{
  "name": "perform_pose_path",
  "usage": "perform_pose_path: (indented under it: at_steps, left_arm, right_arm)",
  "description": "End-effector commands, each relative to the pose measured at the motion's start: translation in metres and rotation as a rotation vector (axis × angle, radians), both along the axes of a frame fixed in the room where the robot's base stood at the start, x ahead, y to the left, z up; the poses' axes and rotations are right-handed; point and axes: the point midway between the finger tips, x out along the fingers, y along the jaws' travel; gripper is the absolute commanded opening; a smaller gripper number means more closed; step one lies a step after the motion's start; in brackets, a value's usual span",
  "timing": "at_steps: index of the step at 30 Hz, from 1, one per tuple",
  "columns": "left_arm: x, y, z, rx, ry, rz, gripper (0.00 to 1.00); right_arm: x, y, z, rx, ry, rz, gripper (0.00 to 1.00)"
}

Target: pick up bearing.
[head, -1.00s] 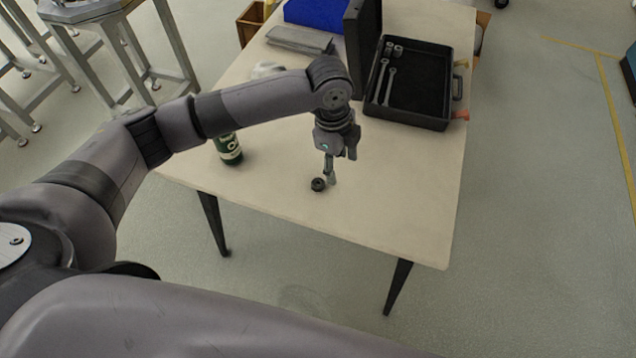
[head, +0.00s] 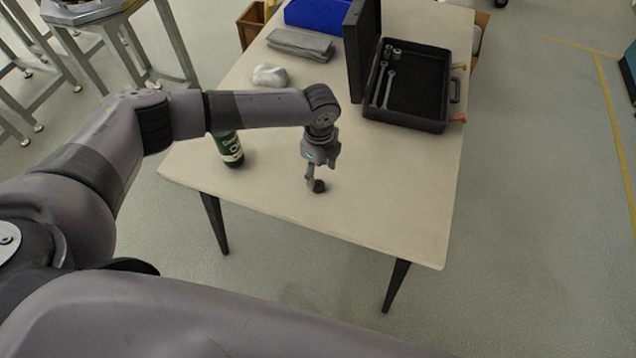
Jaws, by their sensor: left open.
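The bearing (head: 319,186) is a small dark ring on the light tabletop, near the table's front edge. My left gripper (head: 314,183) points down at it, with its fingertips low at the bearing. The jaws are open. The fingers partly cover the bearing, and I cannot tell whether they touch it. My right gripper is not in view.
A green bottle (head: 229,150) stands left of the gripper on the table (head: 390,190). An open black toolbox (head: 432,122) with wrenches and sockets lies at the back right. A crumpled light cloth (head: 270,76), grey folded cloth (head: 300,44) and blue bin (head: 318,15) are farther back.

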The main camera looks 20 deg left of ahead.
Motion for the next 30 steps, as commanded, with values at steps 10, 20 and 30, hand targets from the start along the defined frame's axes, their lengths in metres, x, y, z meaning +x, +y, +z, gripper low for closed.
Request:
perform_pose_path:
  at_steps: [10, 20, 30]
  left_arm:
    - [-0.003, 0.003, -0.034, 0.003, 0.001, 0.0, 0.53]
    - [-0.002, 0.003, -0.057, 0.001, -0.001, 0.0, 0.53]
    - [-0.002, 0.003, -0.057, 0.001, 0.0, 0.001, 0.38]
  right_arm:
    - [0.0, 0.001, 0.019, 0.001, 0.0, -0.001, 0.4]
    - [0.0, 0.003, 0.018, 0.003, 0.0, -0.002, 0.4]
    - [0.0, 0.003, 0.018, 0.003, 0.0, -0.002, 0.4]
